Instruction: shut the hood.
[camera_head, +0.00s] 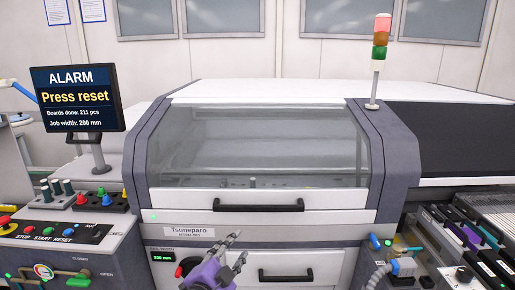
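The hood (335,200) of the white and dark grey machine is a wide white cover with a clear window (258,145) and a black bar handle (258,207) along its front. The hood looks down, its lower edge lying just above the front panel with the name plate; I cannot tell whether a thin gap is left. My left gripper (238,245), purple with grey fingers, is in front of the lower panel, below and slightly left of the hood handle. Its fingers are apart with nothing between them, and it does not touch the handle. My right gripper is not in view.
A screen (80,98) at left reads "ALARM Press reset". A panel with start, stop and reset buttons (50,232) is below it. A signal tower (380,45) stands on the machine. A lower drawer handle (286,275) is near my gripper. Feeders (470,235) fill the right.

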